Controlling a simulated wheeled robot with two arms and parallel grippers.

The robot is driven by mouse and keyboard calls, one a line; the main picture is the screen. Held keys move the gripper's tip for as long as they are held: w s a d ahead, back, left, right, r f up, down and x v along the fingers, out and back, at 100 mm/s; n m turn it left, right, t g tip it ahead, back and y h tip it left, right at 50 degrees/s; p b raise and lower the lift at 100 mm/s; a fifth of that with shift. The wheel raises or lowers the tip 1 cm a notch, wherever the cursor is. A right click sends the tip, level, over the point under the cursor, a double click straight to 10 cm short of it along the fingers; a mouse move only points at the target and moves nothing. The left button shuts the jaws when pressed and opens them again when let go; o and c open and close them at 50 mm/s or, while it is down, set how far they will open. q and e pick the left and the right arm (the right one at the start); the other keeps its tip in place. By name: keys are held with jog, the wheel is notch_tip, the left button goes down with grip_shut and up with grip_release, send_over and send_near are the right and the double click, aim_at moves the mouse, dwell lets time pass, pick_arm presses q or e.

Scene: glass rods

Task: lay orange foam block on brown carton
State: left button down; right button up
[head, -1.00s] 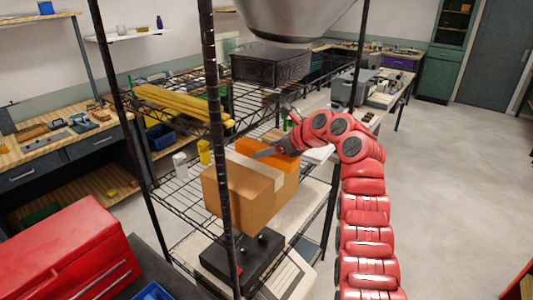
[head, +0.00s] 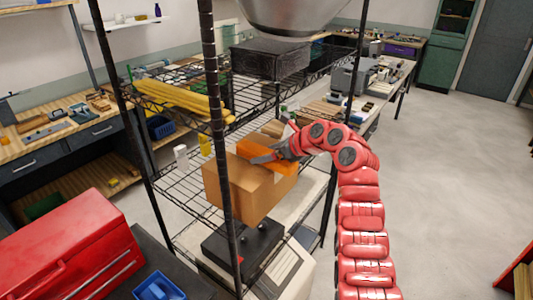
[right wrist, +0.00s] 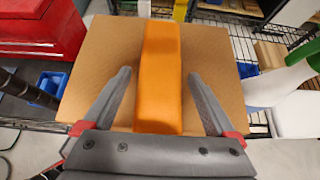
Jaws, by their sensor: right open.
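The orange foam block (head: 268,157) lies on top of the brown carton (head: 236,188), which stands on the wire shelf. In the right wrist view the block (right wrist: 159,70) lies lengthwise across the cardboard top (right wrist: 105,55), with cardboard showing on both sides. My right gripper (right wrist: 160,73) is open, one finger on each side of the block with a gap to each. In the head view the right gripper (head: 270,155) is over the carton top and hides part of the block. My left gripper is not in view.
Shelf posts (head: 222,150) stand close in front of the carton. A black device (head: 243,247) sits on the tier below. Yellow bars (head: 183,97) and a black box (head: 268,60) are on the upper tier. A red toolbox (head: 70,250) stands at the lower left.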

jog(key=shift+r, duration=0.1)
jog(key=shift+s+d+r, duration=0.1)
jog(key=shift+d+r, duration=0.05)
jog(key=shift+d, duration=0.1)
jog(key=b+v, duration=0.5)
jog(key=v, duration=0.5)
jog(key=shift+s+d+r, duration=0.2)
jog(key=shift+s+d+r+b, duration=0.15)
jog(key=shift+d+r+b, duration=0.05)
jog(key=shift+r+b, duration=0.1)
